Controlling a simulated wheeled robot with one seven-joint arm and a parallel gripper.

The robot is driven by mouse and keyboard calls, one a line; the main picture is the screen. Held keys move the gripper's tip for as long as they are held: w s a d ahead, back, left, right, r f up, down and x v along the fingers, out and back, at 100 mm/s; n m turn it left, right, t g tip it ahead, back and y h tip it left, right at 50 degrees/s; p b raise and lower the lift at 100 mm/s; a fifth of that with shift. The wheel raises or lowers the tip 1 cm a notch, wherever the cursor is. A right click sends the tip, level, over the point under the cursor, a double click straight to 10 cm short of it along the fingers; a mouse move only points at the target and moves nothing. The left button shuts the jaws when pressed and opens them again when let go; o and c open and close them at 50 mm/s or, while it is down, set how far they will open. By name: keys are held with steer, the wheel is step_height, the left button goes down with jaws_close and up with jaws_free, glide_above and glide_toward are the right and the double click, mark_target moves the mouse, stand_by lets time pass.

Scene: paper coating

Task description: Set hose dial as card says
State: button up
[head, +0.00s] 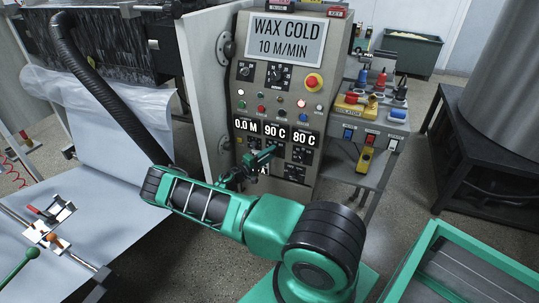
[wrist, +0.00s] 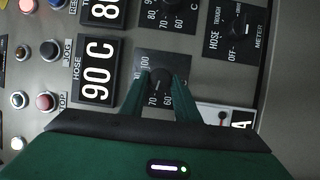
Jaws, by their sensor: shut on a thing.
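My gripper (head: 273,151) reaches the lower front of the grey control cabinet (head: 240,95). In the wrist view my gripper's green fingers (wrist: 161,78) are shut on a dark dial knob (wrist: 160,74) in a black square plate with a scale in C; 70 and 100 can be read. The knob's pointer is hidden between the fingers. Beside this dial is a display reading 90 C (wrist: 97,70), labelled HOSE; it also shows in the head view (head: 275,136). A white card (wrist: 224,115) is partly visible beside the gripper, its text mostly hidden. A screen (head: 284,38) reads WAX COLD 10 M/MIN.
Buttons and a red emergency stop (head: 313,82) are above. An open cabinet door (head: 208,80) stands left; a grey cart (head: 377,150) with small items stands right.

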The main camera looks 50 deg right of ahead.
steer(key=shift+w+a+f, duration=0.15)
steer(key=shift+w+f, duration=0.05)
stand_by(0.3)
steer(key=o, duration=1)
steer(key=shift+o, duration=0.2)
steer(key=shift+s, duration=0.1)
steer(key=shift+r, duration=0.1)
steer(key=a, duration=1)
steer(key=shift+a+f, duration=0.3)
steer(key=shift+f, duration=0.05)
